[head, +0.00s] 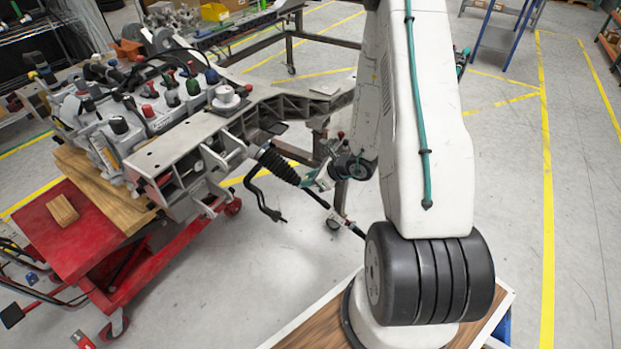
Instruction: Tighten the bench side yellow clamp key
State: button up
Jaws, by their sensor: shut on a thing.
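My gripper (313,180) shows small and partly dark below the metal beam, to the left of my black wrist joint. It reaches left toward the chassis fixture (190,155) beside a black ribbed boot. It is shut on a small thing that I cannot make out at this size. I cannot pick out a yellow clamp key by its colour; it may be hidden by the gripper or the arm. The fixture carries a grey engine block (160,105) with several coloured knobs.
The black ribbed boot (278,165) and a bent black bar (262,195) hang close to the gripper. A red lift cart (70,235) with a wooden block (62,210) stands at left. Floor with yellow lines is clear at right.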

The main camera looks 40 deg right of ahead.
jog(key=shift+m, duration=0.4)
jog(key=o, duration=1)
jog(key=v, duration=0.8)
jog(key=shift+a, duration=0.15)
